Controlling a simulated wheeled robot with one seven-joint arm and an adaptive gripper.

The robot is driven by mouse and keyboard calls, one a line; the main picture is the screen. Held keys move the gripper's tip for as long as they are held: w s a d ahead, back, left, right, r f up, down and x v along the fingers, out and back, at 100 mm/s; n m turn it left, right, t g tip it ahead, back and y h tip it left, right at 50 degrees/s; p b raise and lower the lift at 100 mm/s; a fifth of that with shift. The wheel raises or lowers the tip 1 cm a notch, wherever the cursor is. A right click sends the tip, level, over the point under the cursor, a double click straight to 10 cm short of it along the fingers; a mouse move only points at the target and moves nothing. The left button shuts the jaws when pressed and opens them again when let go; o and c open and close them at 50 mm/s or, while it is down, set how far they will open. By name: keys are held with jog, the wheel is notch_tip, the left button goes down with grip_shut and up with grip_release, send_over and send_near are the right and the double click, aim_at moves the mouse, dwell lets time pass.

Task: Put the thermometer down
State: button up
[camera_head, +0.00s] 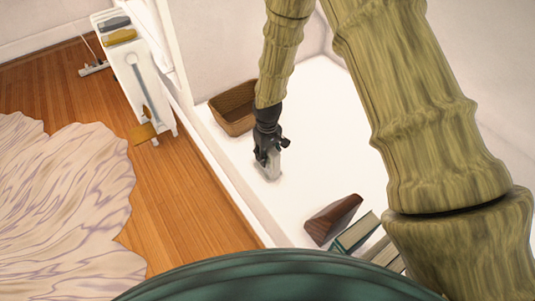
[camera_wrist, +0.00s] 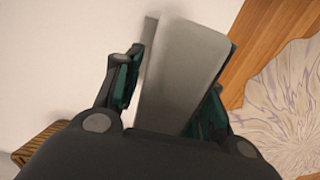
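The thermometer appears to be the pale grey, flat-sided block (camera_head: 273,168) at my fingertips. In the wrist view this grey block (camera_wrist: 181,65) stands between my two dark green finger pads. My gripper (camera_head: 268,150) is closed around it, low over the white surface (camera_head: 305,120). The block looks upright or slightly tilted. Its lower end is at or just above the surface; I cannot tell whether it touches. My gripper's body hides its near part in the wrist view (camera_wrist: 170,95).
A brown wicker basket (camera_head: 231,112) stands behind my gripper. A dark brown wedge-shaped object (camera_head: 333,219) and several books (camera_head: 356,232) stand nearer me. White surface around the block is clear. Its left edge drops to a wooden floor (camera_head: 185,205) with a pale rug (camera_head: 65,200).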

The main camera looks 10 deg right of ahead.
jog(key=shift+r, duration=0.1)
jog(key=shift+r, duration=3.8)
